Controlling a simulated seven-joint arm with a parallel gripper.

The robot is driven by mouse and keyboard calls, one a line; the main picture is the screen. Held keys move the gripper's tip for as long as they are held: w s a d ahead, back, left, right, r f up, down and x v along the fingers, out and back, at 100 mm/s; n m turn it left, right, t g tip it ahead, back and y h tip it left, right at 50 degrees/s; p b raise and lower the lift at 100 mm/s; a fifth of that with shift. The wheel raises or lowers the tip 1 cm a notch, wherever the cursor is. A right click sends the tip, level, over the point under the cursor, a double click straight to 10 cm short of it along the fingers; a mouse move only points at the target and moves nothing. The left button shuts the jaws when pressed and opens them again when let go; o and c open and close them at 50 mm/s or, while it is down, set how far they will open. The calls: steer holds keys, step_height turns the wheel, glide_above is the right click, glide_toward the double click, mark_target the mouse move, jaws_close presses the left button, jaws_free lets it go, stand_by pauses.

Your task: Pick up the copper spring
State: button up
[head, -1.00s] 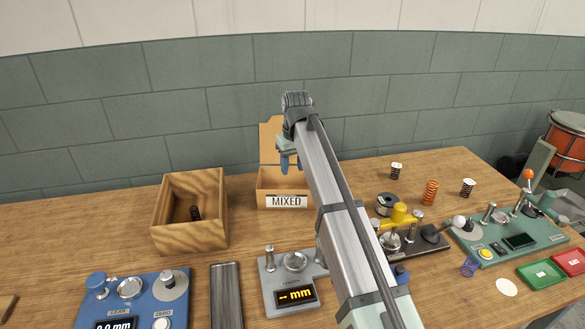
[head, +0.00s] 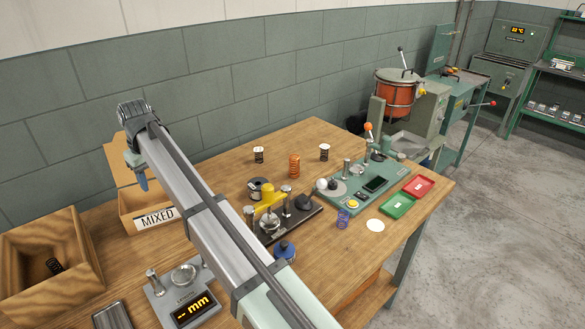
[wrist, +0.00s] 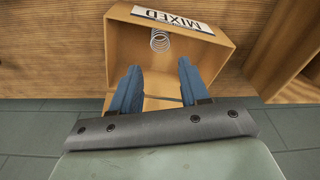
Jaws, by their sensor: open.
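The copper spring (head: 294,166) stands upright on the wooden bench, right of the middle in the head view, between two dark springs with white tops. My gripper (head: 140,178) is at the upper left, over the cardboard MIXED box (head: 157,220), well to the left of the copper spring. In the wrist view my blue fingers (wrist: 157,80) are apart with nothing between them. A silvery spring (wrist: 160,40) shows inside the MIXED box beyond the fingertips. The copper spring is not in the wrist view.
Dark springs (head: 259,155) (head: 324,152) flank the copper one. A black fixture with a yellow lever (head: 270,201) and a spool stand in front of it. A green machine (head: 360,184), purple spring (head: 343,218) and red and green trays (head: 397,205) lie right. A wooden crate (head: 82,245) is left.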

steer(key=shift+o, duration=0.2)
stand_by(0.3)
steer(key=o, duration=0.5)
steer(key=shift+c, duration=0.2)
step_height(320, 180, up, 3)
steer(key=n+h, duration=0.1)
steer(key=n, duration=0.3)
glide_above(293, 164)
steer(key=w, duration=0.2)
steer(key=shift+g, duration=0.4)
steer(key=f, duration=0.7)
steer(key=shift+s+d+f, duration=0.1)
steer(key=shift+s+f, duration=0.15)
steer(key=shift+f, duration=0.15)
steer(key=shift+w+f, duration=0.15)
steer(key=shift+f, duration=1.45)
steer(key=shift+w+f, duration=0.1)
steer(key=shift+f, duration=1.45)
